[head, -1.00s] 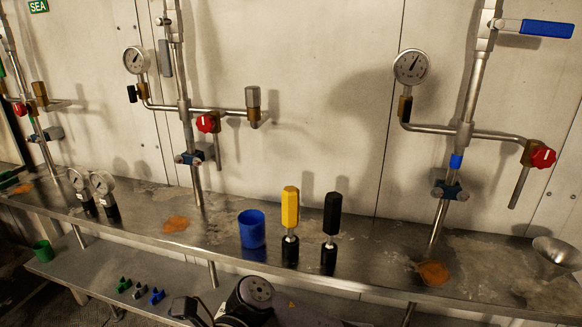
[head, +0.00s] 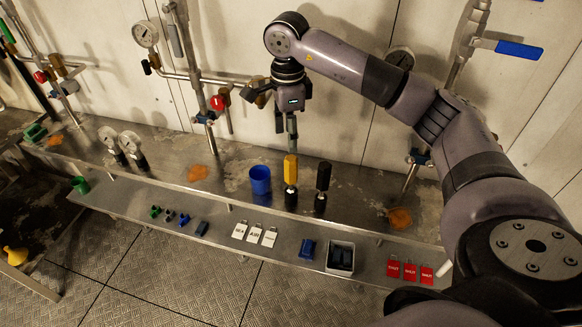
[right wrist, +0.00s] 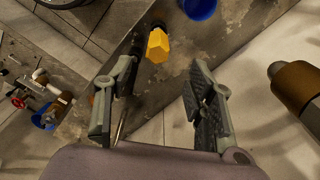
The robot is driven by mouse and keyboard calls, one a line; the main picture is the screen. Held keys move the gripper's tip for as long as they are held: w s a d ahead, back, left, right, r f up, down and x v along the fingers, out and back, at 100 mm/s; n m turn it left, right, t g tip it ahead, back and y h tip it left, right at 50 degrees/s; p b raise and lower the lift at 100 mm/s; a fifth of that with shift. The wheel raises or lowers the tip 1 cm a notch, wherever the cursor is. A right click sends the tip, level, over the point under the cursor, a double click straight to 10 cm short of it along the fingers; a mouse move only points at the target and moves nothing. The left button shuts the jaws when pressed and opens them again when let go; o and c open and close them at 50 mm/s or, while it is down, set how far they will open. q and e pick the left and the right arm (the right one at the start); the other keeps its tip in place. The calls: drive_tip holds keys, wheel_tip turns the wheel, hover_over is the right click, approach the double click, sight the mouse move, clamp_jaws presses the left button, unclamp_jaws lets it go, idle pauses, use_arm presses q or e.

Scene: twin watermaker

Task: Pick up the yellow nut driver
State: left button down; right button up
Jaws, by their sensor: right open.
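The yellow nut driver (head: 291,168) stands upright on the metal shelf, handle up, between a blue cup and a black-handled driver (head: 323,176). My right gripper (head: 286,130) points down just above and behind the yellow handle in the head view. In the right wrist view the gripper (right wrist: 162,75) is open and empty, with its fingers spread. There the yellow handle (right wrist: 158,46) lies ahead of the gap between the fingers, apart from both. My left gripper is not in view.
The blue cup (head: 260,180) stands close left of the nut driver. Pipes with gauges and a red valve knob (head: 219,102) rise along the wall behind. The lower shelf (head: 225,214) carries white tags, red tags (head: 410,271) and a small bin (head: 341,257).

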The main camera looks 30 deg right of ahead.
sight(288, 158)
wheel_tip(288, 158, down, 9)
drive_tip(key=shift+p, duration=1.05)
drive_tip(key=f, duration=0.1)
drive_tip(key=f+p, duration=0.1)
drive_tip(key=f, duration=0.1)
drive_tip(key=f+p, duration=0.1)
drive_tip(key=shift+s+d+f, duration=0.2)
drive_tip(key=shift+s+f, duration=0.1)
drive_tip(key=shift+f, duration=0.5)
drive_tip(key=shift+w, duration=0.1)
drive_tip(key=c, duration=1.1)
drive_tip(key=shift+c, duration=0.4)
drive_tip(key=shift+r, duration=0.15)
